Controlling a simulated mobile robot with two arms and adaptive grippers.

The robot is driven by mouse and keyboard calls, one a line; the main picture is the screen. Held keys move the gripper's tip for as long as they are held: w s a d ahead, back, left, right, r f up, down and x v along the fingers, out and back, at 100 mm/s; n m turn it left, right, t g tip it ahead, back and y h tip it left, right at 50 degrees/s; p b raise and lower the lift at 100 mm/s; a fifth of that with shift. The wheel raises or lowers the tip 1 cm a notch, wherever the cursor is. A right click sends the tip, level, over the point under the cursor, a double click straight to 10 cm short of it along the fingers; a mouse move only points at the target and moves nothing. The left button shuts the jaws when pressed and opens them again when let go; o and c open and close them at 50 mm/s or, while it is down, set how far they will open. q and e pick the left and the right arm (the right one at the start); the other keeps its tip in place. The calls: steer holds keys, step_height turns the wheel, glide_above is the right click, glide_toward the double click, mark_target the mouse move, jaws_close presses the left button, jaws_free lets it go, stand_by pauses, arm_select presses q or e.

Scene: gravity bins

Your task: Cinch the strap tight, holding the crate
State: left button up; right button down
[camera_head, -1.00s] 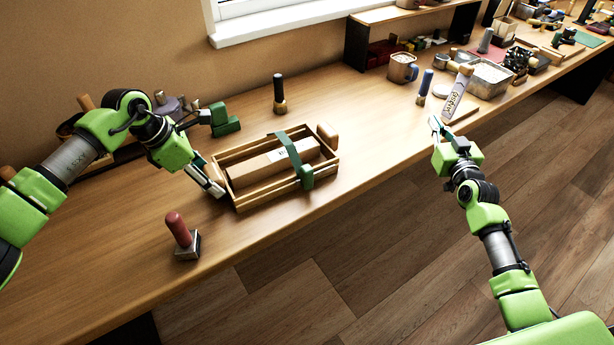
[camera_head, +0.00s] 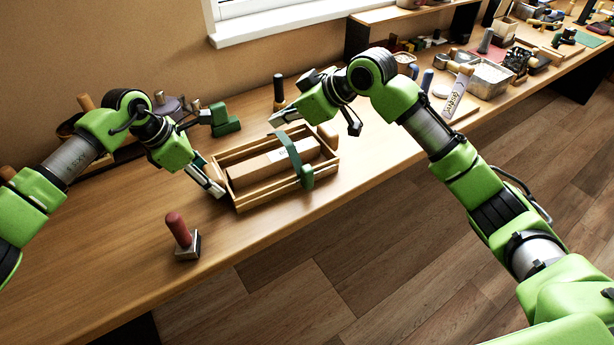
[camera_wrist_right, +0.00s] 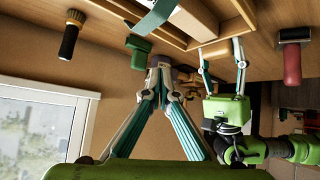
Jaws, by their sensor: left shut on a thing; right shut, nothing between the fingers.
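The wooden crate (camera_head: 262,197) stands on the bench with a long brown box (camera_head: 250,171) inside. A green strap (camera_head: 293,158) lies across the crate's right half, its end hanging over the front side. My left gripper (camera_head: 219,190) is shut on the crate's left end; it also shows in the right wrist view (camera_wrist_right: 221,80). My right gripper (camera_head: 276,118) is shut and empty, near the crate's back side and apart from the strap. Its closed fingers (camera_wrist_right: 164,64) show in the right wrist view, with part of the strap (camera_wrist_right: 155,18) at the top.
A red-handled stamp (camera_head: 179,232) stands front left of the crate. A dark-handled tool (camera_head: 279,92) and a green block (camera_head: 222,122) are behind it. A rounded wooden piece (camera_head: 327,135) is at its right end. Bench is clear at right front.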

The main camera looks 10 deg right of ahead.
mark_target(307, 177)
arm_select(q)
steer(key=shift+f, duration=0.1)
arm_select(e)
steer(key=s+d+f+n+g+h, duration=0.25)
steer(key=s+g+h, duration=0.2)
steer(key=s, duration=0.35)
steer(key=shift+t+h, duration=0.35)
steer(key=shift+a+f, duration=0.2)
steer(key=shift+f, duration=1.9)
steer(key=shift+a+f, duration=0.2)
steer(key=shift+f, duration=1.9)
arm_select(q)
steer(key=shift+a, duration=0.1)
arm_select(e)
steer(key=shift+w+d, duration=0.35)
steer(key=shift+d, duration=0.7)
steer(key=shift+w+d, duration=0.3)
steer(key=shift+d, duration=0.7)
steer(key=shift+w+d, duration=0.35)
steer(key=shift+d, duration=0.7)
steer(key=shift+a, duration=0.2)
steer(key=shift+r, duration=0.15)
